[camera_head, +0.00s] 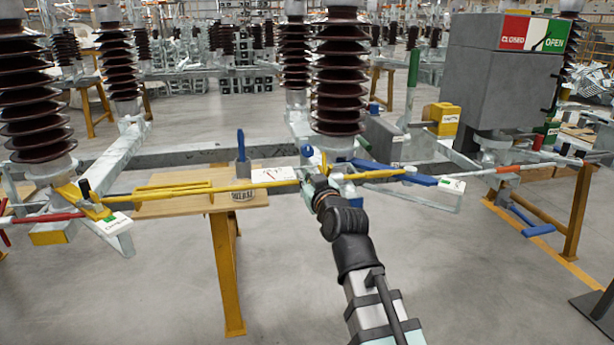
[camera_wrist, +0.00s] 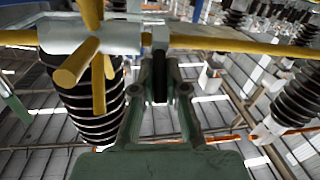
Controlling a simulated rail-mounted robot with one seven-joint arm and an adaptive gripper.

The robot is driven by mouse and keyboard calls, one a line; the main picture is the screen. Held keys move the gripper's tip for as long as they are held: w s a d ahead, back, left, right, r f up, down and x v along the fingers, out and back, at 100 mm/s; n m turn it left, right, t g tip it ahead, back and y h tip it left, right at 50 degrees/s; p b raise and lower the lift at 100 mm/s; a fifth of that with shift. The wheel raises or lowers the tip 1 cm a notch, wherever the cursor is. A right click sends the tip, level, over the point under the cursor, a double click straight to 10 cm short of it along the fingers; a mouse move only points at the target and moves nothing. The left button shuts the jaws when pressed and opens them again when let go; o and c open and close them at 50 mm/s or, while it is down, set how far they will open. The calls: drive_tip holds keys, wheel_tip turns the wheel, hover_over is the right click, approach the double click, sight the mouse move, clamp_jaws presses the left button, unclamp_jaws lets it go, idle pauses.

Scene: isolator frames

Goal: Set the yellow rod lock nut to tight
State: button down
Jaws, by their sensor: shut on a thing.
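The yellow rod (camera_head: 240,188) runs across the middle of the head view, and it crosses the top of the wrist view (camera_wrist: 230,43). In the wrist view a small light-grey piece (camera_wrist: 160,38), which looks like the lock nut, sits on the rod. A dark stem (camera_wrist: 160,80) shows below it. My gripper (camera_wrist: 160,68) is just under the rod, its green fingers shut on the nut piece. In the head view my gripper (camera_head: 312,187) hides the nut. Whether the nut is tight or loose cannot be told.
A grey sleeve with yellow cross bars (camera_wrist: 72,66) is close left of my fingers. Ribbed brown insulators (camera_head: 338,75) stand behind the rod. A wooden board (camera_head: 160,207) lies left, a blue handle (camera_head: 420,179) right. The floor in front is clear.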

drive_tip(key=r+g+p, duration=0.1)
drive_tip(key=p, duration=0.3)
drive_tip(key=shift+w+r, duration=0.1)
drive_tip(key=shift+w, duration=0.05)
drive_tip(key=p, duration=0.2)
drive_tip(key=g+h+p, duration=0.1)
drive_tip(key=p, duration=0.2)
drive_tip(key=shift+w+a+r+g, duration=0.1)
drive_tip(key=shift+w+r+g, duration=0.2)
drive_tip(key=g+p, duration=0.1)
drive_tip(key=p, duration=0.2)
drive_tip(key=w+g+h+p, duration=0.1)
drive_tip(key=g+p, duration=0.1)
drive_tip(key=p, duration=0.2)
drive_tip(key=g+p, duration=0.1)
drive_tip(key=p, duration=0.2)
drive_tip(key=shift+w+a+r+m+p, duration=0.2)
drive_tip(key=shift+w+r+m+p, duration=0.05)
drive_tip(key=shift+w+m+p, duration=0.05)
drive_tip(key=g+p, duration=0.1)
drive_tip(key=p, duration=0.1)
drive_tip(key=shift+w+f+g+h+p, duration=0.15)
drive_tip(key=shift+w+g+h+p, duration=0.1)
drive_tip(key=shift+g+h+p, duration=0.15)
drive_tip(key=shift+a+f+g+p, duration=0.1)
drive_tip(key=shift+f+g+p, duration=0.1)
drive_tip(key=shift+g+p, duration=0.3)
drive_tip(key=shift+f, duration=0.1)
drive_tip(key=c, duration=1.2)
unclamp_jaws()
